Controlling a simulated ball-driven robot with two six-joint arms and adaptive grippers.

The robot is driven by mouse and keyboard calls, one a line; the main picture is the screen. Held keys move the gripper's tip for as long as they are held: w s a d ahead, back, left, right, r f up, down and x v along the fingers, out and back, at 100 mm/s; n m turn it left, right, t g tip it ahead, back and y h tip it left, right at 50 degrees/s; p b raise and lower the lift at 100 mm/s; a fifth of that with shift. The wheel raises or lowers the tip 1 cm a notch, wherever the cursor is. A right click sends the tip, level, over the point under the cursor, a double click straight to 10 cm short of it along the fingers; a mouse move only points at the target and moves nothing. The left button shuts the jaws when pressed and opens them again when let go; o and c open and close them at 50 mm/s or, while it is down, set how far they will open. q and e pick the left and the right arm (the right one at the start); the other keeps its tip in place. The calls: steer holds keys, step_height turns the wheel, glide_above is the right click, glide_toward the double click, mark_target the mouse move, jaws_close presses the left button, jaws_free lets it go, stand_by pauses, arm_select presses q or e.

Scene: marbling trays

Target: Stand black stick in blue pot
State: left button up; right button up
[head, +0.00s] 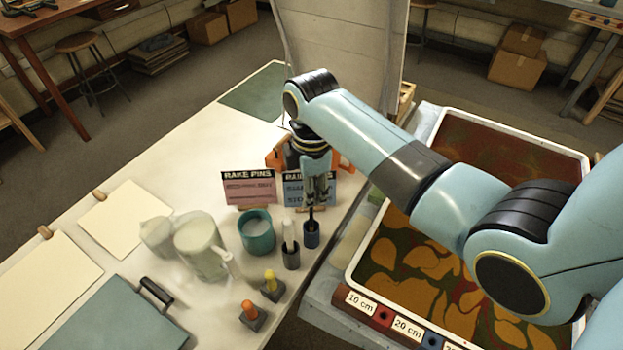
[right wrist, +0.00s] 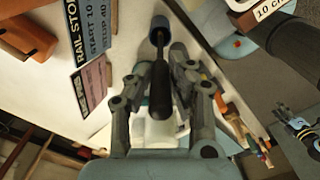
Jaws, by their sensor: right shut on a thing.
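My right gripper (head: 317,200) points down over the table's right edge, shut on the upper part of the black stick (head: 311,214). The stick is upright, and its lower end meets the mouth of the small blue pot (head: 311,238); how deep it reaches I cannot tell. In the right wrist view, the black stick (right wrist: 160,70) runs between the fingers of the gripper (right wrist: 160,82) toward the blue pot (right wrist: 163,24).
A dark grey pot (head: 291,259) with a white stick (head: 288,232) stands close by, left and in front. A teal cup (head: 257,238), pale jugs (head: 197,245) and orange and yellow pins stand further left. Label cards (head: 249,188) stand behind. A marbling tray (head: 352,262) lies right.

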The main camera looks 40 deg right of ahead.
steer(key=shift+f+b, duration=0.7)
steer(key=shift+f, duration=0.9)
steer(key=o, duration=1.4)
steer(key=shift+r, duration=0.1)
step_height(320, 180, up, 12)
steer(key=shift+f, duration=0.1)
steer(key=shift+f, duration=0.1)
